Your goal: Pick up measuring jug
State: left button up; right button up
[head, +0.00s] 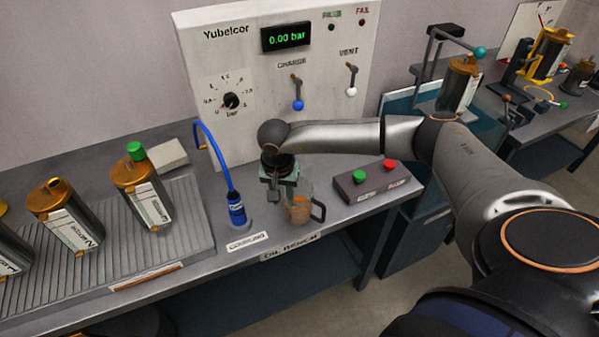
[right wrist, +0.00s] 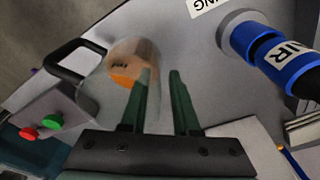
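The measuring jug (head: 299,211) is clear, with orange-brown contents and a dark handle on its right side, and stands upright on the bench near the front edge. My right gripper (head: 276,199) points down just above and left of it, partly covering it in the head view. In the right wrist view the jug (right wrist: 130,62) lies beyond and left of the two green fingers, its handle to the left. The right gripper (right wrist: 161,72) shows a gap between its fingers and holds nothing. My left gripper is not in view.
A blue charging connector (head: 237,210) with a hose stands left of the jug. A button box (head: 372,179) with green and red buttons is on the right. The gauge panel (head: 330,60) rises behind. A ribbed tray (head: 90,265) with several canisters fills the left.

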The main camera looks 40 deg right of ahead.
grip_shut()
dwell(1.1)
